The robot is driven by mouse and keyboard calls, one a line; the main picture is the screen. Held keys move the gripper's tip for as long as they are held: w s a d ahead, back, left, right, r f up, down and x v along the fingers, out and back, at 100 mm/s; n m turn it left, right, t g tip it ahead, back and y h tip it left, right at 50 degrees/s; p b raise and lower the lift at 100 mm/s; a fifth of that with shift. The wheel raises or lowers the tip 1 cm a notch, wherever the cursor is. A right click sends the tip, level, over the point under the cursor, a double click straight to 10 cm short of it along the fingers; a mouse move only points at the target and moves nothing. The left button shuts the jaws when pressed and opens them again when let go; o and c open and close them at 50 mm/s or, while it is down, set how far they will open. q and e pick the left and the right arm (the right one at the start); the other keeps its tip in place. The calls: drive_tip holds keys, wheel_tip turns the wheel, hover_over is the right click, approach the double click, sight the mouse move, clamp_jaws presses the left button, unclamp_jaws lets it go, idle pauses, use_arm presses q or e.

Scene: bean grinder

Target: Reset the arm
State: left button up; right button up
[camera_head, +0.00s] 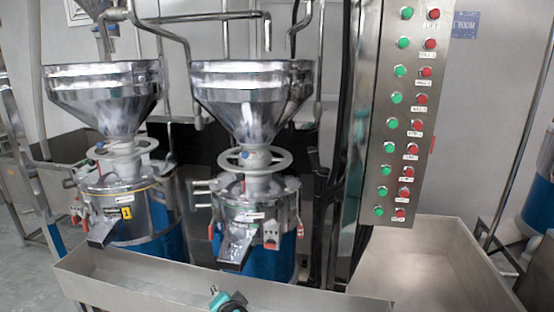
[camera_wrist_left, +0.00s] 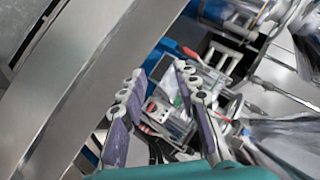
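My left gripper (camera_wrist_left: 160,82) shows in the left wrist view with its two purple-padded fingers spread apart and nothing held between them. Past the fingers is part of a machine with red and white parts. In the head view a small teal and dark gripper part (camera_head: 228,301) shows at the bottom edge, in front of the metal trough; its fingers cannot be made out there. My right gripper cannot be identified in either view.
Two steel grinders with funnel hoppers (camera_head: 105,95) (camera_head: 252,95) stand behind a long metal trough (camera_head: 150,285). A panel of green and red buttons (camera_head: 400,120) rises right of them. A wide, empty-looking metal bin (camera_head: 420,262) is at the lower right.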

use_arm(q)
drive_tip(key=s+a+f+n+g+h, duration=0.1)
drive_tip(key=s+n, duration=0.6)
drive_tip(key=s, duration=1.5)
drive_tip(key=a+g+h, duration=0.1)
drive_tip(key=g+h, duration=0.1)
drive_tip(key=h, duration=0.1)
drive_tip(key=shift+s+a+g+h, duration=0.2)
drive_tip(key=shift+s+g+h, duration=0.1)
drive_tip(key=shift+s, duration=0.05)
